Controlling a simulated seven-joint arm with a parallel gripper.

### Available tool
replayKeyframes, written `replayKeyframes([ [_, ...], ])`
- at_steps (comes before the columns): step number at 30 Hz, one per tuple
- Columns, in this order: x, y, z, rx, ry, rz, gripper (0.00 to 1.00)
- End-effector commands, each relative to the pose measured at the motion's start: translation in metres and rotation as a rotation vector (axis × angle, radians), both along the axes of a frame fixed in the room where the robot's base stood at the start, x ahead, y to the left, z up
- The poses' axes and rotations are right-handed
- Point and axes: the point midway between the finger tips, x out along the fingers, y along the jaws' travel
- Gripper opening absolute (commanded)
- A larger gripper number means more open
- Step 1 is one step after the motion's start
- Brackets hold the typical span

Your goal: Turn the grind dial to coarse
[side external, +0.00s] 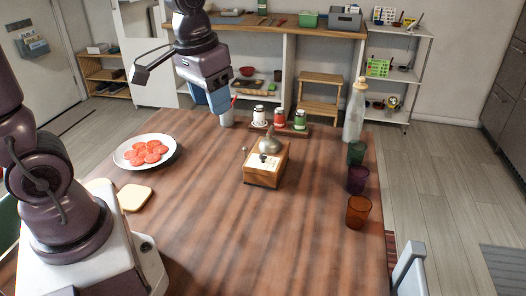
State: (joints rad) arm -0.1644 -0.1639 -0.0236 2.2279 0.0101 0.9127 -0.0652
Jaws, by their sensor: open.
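A wooden box grinder (265,170) with a metal domed top (270,145) stands upright in the middle of the table. A pale label (264,161) is on its front face. The grind dial is too small to make out. My gripper (227,122) is open, to the left of the grinder and behind it, pointing down near the far edge of the table. It is apart from the grinder, and nothing shows between its fingers.
A plate of red slices (145,151) and bread (134,197) lie at left. Spice jars (280,119) stand behind the grinder. A bottle (354,110) and green, purple and orange cups (358,211) line the right side. The front of the table (270,240) is clear.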

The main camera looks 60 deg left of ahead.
Motion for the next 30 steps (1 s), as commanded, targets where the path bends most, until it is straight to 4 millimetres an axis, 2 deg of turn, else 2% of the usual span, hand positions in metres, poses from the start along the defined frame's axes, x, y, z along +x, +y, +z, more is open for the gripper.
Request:
replayKeyframes([
  [3,0.036,0.019,-0.024,-0.021,0.080,0.102,0.48],
  [12,0.116,0.066,-0.095,-0.069,0.196,0.396,0.48],
  [15,0.137,0.077,-0.110,-0.078,0.196,0.490,0.48],
  [17,0.150,0.081,-0.109,-0.081,0.178,0.543,0.48],
  [18,0.157,0.083,-0.102,-0.082,0.154,0.574,0.48],
  [20,0.161,0.084,-0.097,-0.083,0.139,0.617,0.48],
  [23,0.159,0.084,-0.101,-0.086,0.146,0.652,0.48],
  [26,0.159,0.083,-0.110,-0.086,0.148,0.656,0.48],
  [30,0.158,0.083,-0.135,-0.087,0.150,0.654,0.48],
])
